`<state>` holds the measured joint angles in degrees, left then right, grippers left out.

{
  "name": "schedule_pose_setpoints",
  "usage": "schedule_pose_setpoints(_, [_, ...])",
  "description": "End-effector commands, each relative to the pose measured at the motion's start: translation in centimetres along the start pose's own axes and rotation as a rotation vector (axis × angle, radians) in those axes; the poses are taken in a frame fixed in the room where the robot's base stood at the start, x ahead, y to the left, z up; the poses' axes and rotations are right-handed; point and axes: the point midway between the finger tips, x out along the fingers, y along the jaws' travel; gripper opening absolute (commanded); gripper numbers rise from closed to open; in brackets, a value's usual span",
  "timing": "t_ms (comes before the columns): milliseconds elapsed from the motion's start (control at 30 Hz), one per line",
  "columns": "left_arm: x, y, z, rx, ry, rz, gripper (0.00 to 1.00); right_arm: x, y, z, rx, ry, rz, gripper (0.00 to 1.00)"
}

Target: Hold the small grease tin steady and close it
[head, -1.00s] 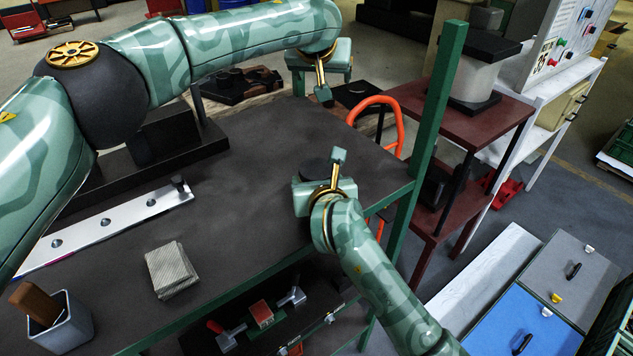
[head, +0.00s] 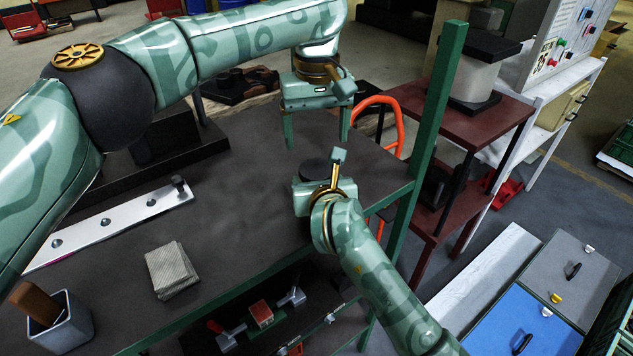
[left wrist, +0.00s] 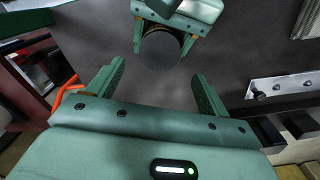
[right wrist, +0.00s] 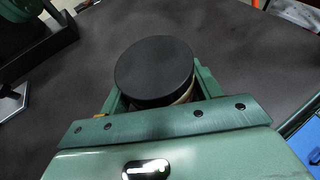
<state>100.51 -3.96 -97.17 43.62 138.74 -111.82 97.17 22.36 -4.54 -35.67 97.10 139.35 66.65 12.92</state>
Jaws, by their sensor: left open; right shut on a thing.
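The small grease tin (head: 314,169) stands on the dark bench top near its right end, with a flat round black top. In the right wrist view the tin (right wrist: 154,68) sits between the fingers, and a strip of tan side shows under the black top. My right gripper (head: 318,182) is shut on the tin's side. My left gripper (head: 317,139) is open and empty, fingers pointing down, just behind and above the tin. In the left wrist view the tin (left wrist: 160,49) lies just beyond the open fingertips. The fingers hide part of its side.
A green post (head: 437,120) rises at the bench's right corner, with an orange hoop (head: 392,103) beside it. A silver strip (head: 110,225), a grey cloth stack (head: 171,269) and a cup (head: 62,322) lie to the left. The middle of the bench is clear.

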Motion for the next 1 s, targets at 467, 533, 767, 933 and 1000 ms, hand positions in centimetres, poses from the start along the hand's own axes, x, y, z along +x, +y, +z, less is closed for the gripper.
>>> schedule_pose_setpoints(467, [6.5,0.0,0.0,0.000,0.000,0.000,0.79,0.0,0.0,0.0,0.000,0.001,0.000,0.00])
schedule_pose_setpoints(533, [6.9,0.0,0.0,0.000,0.000,-0.001,0.79,0.0,0.0,0.0,0.000,0.001,0.000,0.00])
schedule_pose_setpoints(767, [7.2,0.0,0.0,0.000,0.001,0.000,0.79,0.0,0.0,0.0,0.000,0.001,0.000,0.00])
schedule_pose_setpoints(933, [7.2,0.0,0.0,0.000,0.001,0.000,0.60,0.0,0.0,0.0,0.000,0.001,0.000,0.00])
schedule_pose_setpoints(1000, [7.2,0.0,0.0,0.000,0.001,0.000,0.40,0.0,0.0,0.0,0.000,0.001,0.000,0.00])
